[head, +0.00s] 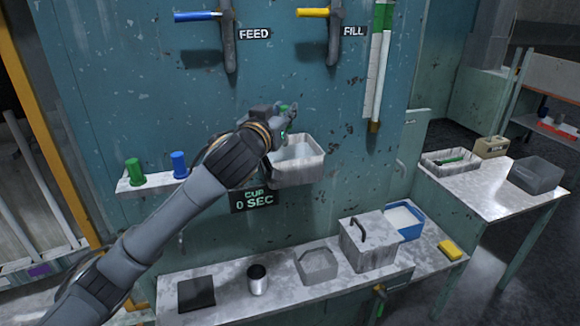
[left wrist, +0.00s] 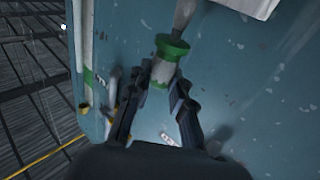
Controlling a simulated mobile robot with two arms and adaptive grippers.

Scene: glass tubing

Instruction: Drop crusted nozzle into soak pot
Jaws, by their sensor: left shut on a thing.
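My left gripper (head: 284,116) is raised in front of the teal wall, just above the cup basin (head: 298,172). It is shut on a green-collared nozzle (left wrist: 172,47) with a pale grey tip; in the left wrist view the fingers (left wrist: 162,86) close around its green lower part. Only a bit of green shows in the head view. A grey lidded box with a handle (head: 371,247) and a small metal pot (head: 257,285) stand on the lower bench; I cannot tell which is the soak pot. My right gripper is out of view.
Green (head: 134,173) and blue (head: 179,166) pieces stand on a wall shelf left of the basin. The lower bench (head: 225,310) also holds a dark plate, an open grey tray (head: 316,267), a blue tub (head: 405,220) and a yellow sponge (head: 450,249). A side table stands right.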

